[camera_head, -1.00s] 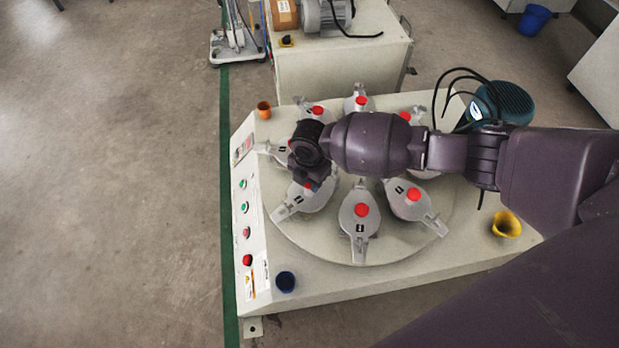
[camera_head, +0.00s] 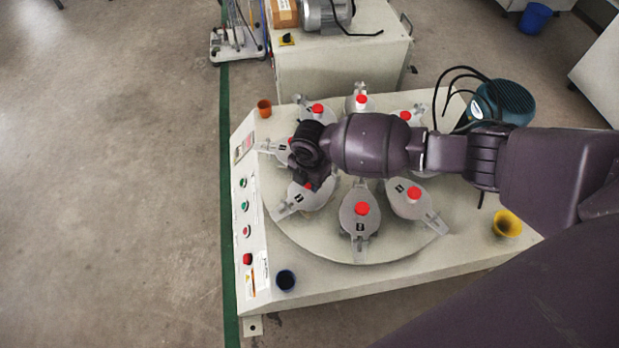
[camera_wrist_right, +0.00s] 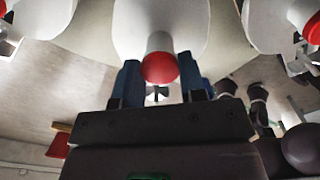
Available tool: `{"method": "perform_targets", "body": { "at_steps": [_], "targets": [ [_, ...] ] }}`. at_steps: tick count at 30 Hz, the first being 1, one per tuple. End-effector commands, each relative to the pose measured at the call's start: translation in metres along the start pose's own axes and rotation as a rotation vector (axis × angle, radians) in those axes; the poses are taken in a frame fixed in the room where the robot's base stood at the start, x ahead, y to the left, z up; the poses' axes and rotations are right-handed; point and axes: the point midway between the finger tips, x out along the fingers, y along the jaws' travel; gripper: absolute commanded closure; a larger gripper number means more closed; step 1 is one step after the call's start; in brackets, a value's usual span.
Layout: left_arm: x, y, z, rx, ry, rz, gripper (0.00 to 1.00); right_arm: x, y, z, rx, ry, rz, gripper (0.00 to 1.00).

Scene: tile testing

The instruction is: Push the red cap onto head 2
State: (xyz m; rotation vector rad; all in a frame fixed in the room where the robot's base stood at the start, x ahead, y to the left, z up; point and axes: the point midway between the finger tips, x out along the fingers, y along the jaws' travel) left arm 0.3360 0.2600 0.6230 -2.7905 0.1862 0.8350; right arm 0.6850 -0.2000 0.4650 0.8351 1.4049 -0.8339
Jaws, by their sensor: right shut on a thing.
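My right gripper (camera_head: 309,184) is over the grey head (camera_head: 312,197) at the front left of the round turntable (camera_head: 312,240). In the right wrist view, its two blue-tipped fingers (camera_wrist_right: 161,86) are on either side of a red cap (camera_wrist_right: 160,67), and the gripper is shut on it. The cap sits at the end of a short white neck on the head's pale body (camera_wrist_right: 160,20). In the head view only a small red patch of this cap (camera_head: 309,186) shows beside the dark gripper. The head numbers are too small to read. My left gripper is not in view.
Several similar heads with red caps ring the turntable, including one at the front (camera_head: 361,208). My right arm covers its middle. Orange (camera_head: 264,108), blue (camera_head: 286,281) and yellow (camera_head: 506,224) cups stand near the bench edges. A green motor (camera_head: 503,103) stands at the back right.

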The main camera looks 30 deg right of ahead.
Motion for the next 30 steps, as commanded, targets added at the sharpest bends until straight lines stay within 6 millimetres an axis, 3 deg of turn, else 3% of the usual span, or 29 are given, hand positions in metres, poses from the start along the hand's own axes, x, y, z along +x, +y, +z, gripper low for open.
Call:
{"method": "perform_targets", "body": {
  "at_steps": [30],
  "targets": [
    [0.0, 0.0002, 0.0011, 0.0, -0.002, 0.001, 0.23, 0.0062, -0.0004, -0.0001, 0.0, 0.0, 0.0, 0.84]
  ]
}}
